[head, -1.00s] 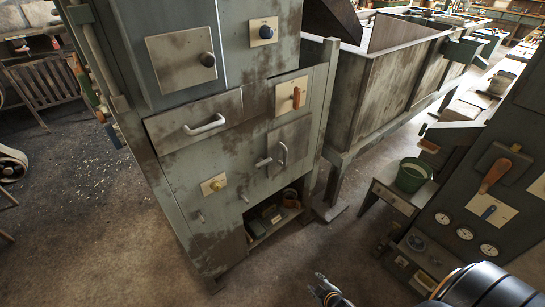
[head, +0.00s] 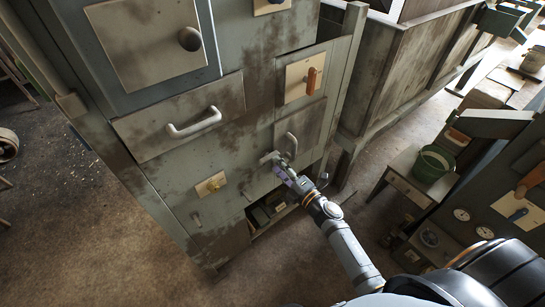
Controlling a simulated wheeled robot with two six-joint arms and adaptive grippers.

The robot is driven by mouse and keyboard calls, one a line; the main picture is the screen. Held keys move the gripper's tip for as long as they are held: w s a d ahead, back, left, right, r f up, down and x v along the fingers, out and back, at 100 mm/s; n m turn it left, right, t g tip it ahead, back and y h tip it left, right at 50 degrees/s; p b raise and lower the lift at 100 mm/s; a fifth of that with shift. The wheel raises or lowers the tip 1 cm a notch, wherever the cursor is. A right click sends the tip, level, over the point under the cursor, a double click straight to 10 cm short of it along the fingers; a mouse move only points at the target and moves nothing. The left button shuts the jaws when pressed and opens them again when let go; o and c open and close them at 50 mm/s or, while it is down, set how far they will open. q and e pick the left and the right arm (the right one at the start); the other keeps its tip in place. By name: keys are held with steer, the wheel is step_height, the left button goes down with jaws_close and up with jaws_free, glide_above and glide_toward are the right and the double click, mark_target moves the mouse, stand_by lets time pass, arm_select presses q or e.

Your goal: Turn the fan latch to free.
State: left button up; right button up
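A small pale latch lever (head: 268,157) sits on the cabinet front, at the left edge of a small door with a curved handle (head: 291,146). I cannot read a label that names it as the fan latch. My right gripper (head: 280,168) is at this lever, its fingertips overlapping the lever's lower right side. The fingers are too small and partly hidden to tell whether they are open, shut or touching it. My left gripper is out of view.
An open shelf (head: 265,225) lies below. A green bucket (head: 433,166) stands at right, beside a gauge panel.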

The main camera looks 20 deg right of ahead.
mark_target(269, 157)
steer(key=x, duration=0.4)
steer(key=shift+s, duration=0.1)
steer(key=shift+c, duration=0.3)
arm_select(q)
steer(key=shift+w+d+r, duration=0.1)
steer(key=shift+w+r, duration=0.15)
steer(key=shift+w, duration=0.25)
arm_select(e)
jaws_close()
